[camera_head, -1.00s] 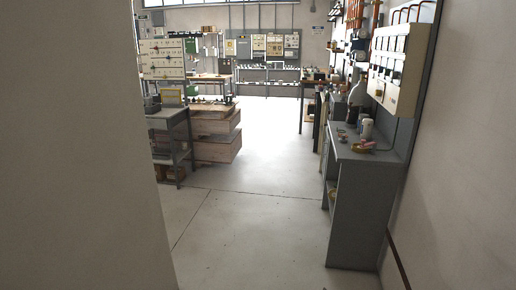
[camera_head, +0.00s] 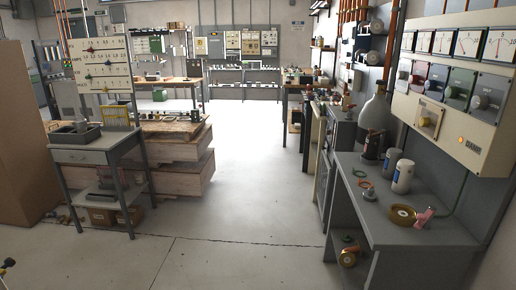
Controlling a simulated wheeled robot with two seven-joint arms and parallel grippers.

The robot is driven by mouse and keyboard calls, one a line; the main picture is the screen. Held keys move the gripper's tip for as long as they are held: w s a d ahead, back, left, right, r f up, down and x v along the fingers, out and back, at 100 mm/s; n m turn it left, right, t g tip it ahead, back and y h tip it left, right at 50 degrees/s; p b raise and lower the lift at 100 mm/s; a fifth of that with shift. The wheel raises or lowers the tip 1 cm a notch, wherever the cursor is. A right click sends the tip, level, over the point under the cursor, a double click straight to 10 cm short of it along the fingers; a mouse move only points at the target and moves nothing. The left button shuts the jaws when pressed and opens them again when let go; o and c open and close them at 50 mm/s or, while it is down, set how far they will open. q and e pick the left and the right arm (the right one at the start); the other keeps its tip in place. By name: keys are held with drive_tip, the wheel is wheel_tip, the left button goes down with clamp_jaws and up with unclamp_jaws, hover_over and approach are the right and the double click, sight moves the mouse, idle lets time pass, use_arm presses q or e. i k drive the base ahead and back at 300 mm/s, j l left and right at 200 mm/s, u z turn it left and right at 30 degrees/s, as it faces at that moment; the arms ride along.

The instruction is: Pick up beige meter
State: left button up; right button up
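I cannot tell for sure which thing is the beige meter. A small beige-yellow box with a lined face (camera_head: 116,115) stands at the back of a grey side table (camera_head: 82,156) on the left. A cream panel with several dial meters (camera_head: 460,85) hangs on the right wall above a grey bench (camera_head: 420,235).
Clear floor (camera_head: 250,185) runs down the middle. A brown box-like block (camera_head: 20,135) stands at the far left, and wooden crates (camera_head: 180,180) stand behind the side table. The bench holds white cans (camera_head: 403,177), a grey bottle (camera_head: 375,115) and a brass ring (camera_head: 402,214).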

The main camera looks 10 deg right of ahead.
sight(346, 100)
drive_tip(key=i+z, duration=0.15)
drive_tip(key=i, duration=0.35)
drive_tip(key=i+j+z, duration=0.15)
drive_tip(key=i, duration=0.35)
drive_tip(key=i+j+z, duration=0.15)
drive_tip(key=i, duration=0.35)
drive_tip(key=i+j+z, duration=0.15)
drive_tip(key=i, duration=0.35)
drive_tip(key=i+j+z, duration=0.9)
drive_tip(key=z, duration=0.25)
drive_tip(key=i+j+z, duration=0.15)
drive_tip(key=z, duration=0.25)
drive_tip(key=i+j+z, duration=0.1)
drive_tip(key=j+z, duration=0.25)
drive_tip(key=i+j+z, duration=0.2)
drive_tip(key=j, duration=0.4)
drive_tip(key=i+j+z, duration=0.2)
drive_tip(key=j, duration=0.45)
drive_tip(key=i+j+z, duration=0.2)
drive_tip(key=j, duration=0.45)
drive_tip(key=j+z, duration=0.25)
drive_tip(key=j, duration=0.35)
